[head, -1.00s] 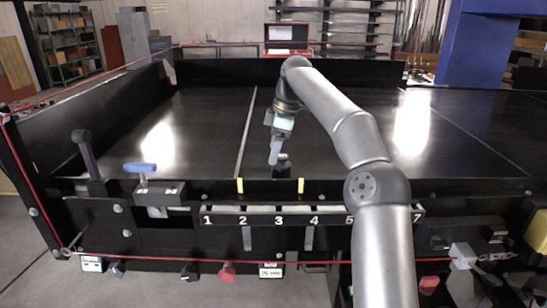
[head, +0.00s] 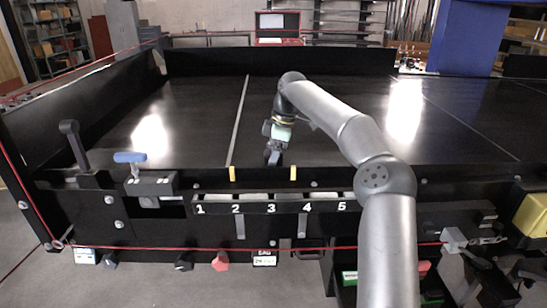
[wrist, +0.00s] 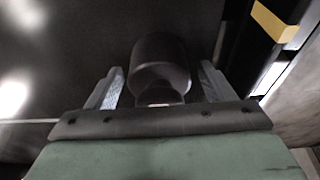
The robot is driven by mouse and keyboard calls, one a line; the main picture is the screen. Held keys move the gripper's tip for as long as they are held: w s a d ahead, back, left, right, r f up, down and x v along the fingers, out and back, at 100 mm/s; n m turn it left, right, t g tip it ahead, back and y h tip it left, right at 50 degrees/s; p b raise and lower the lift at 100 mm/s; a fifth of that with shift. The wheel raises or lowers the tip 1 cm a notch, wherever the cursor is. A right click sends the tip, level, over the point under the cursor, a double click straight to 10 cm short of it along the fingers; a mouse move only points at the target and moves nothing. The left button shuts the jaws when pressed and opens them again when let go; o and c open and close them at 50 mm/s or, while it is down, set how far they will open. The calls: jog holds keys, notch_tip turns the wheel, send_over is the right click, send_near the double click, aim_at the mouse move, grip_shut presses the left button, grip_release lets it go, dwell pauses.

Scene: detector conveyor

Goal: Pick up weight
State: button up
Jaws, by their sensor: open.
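The weight (wrist: 160,62) is a dark, rounded cylinder with a narrower neck, seen in the wrist view. It lies between the two fingers of my gripper (wrist: 160,88), with a gap visible on each side. My gripper is open around it. In the head view, my gripper (head: 273,157) points down at the near edge of the black conveyor (head: 195,130), behind the numbered rail. The weight is hard to make out there against the dark fingers and belt.
The numbered rail (head: 255,208) runs along the conveyor's front, with two yellow marks above it. A blue-handled clamp (head: 130,158) and a black lever (head: 72,140) stand to the left. The belt beyond my gripper is clear.

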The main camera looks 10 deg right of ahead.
jog(key=c, duration=1.5)
jog(key=shift+r, duration=0.1)
grip_shut()
jog(key=shift+r, duration=0.15)
